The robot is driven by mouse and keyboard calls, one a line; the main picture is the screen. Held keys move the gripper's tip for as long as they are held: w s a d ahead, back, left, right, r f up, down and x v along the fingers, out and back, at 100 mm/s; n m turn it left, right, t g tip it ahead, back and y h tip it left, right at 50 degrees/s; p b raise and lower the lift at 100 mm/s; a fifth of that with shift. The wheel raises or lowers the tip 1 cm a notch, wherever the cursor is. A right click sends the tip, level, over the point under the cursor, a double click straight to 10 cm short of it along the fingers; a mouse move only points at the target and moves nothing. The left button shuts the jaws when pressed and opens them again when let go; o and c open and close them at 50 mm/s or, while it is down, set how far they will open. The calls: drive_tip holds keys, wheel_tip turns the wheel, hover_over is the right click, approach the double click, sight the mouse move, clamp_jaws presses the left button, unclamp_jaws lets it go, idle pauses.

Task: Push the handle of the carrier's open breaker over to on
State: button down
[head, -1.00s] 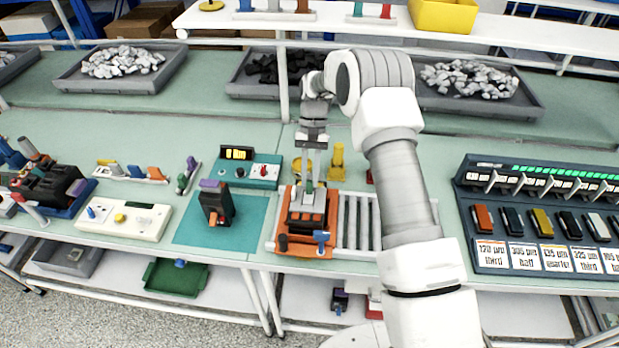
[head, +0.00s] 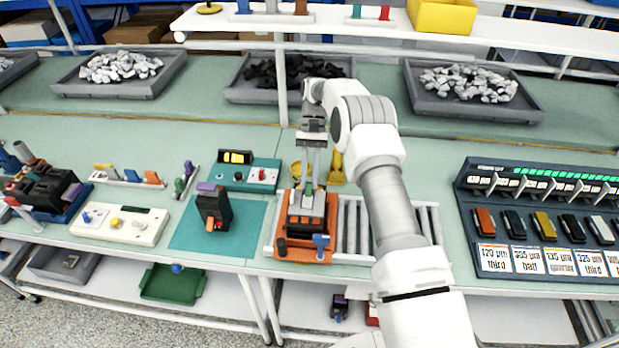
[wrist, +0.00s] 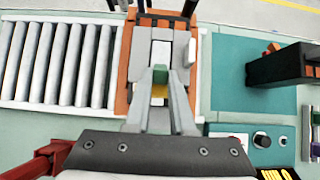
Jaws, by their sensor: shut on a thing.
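The orange carrier (head: 318,254) sits at the left end of the roller track and holds a grey and black breaker (head: 307,205). My gripper (head: 308,186) points down over the breaker from its far side. In the wrist view, my gripper (wrist: 160,82) is shut on a small green piece, the breaker's handle (wrist: 160,75) by its look. The fingers hide its sides, so its exact tilt is unclear. The carrier also shows in the wrist view (wrist: 122,92), with the breaker's pale body (wrist: 161,50) in it.
A black breaker (head: 214,208) stands on a teal mat left of the carrier. A teal tester box (head: 243,174) is behind it. Yellow parts (head: 337,170) stand just behind the carrier. Bare rollers (head: 354,225) lie to its right, and a dark rack (head: 530,215) stands farther right.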

drive_tip(key=c, duration=1)
unclamp_jaws()
drive_tip(key=shift+c, duration=0.2)
drive_tip(key=shift+r, duration=0.25)
drive_tip(key=r, duration=0.1)
drive_tip(key=r+b, duration=0.1)
drive_tip(key=r, duration=0.2)
drive_tip(key=shift+s+d, duration=0.15)
drive_tip(key=shift+d, duration=0.2)
drive_tip(key=s+d+r+b, duration=0.2)
drive_tip(key=s+d+r, duration=0.2)
drive_tip(key=d, duration=0.6)
wheel_tip(320, 180, up, 2)
drive_tip(key=shift+r, duration=0.25)
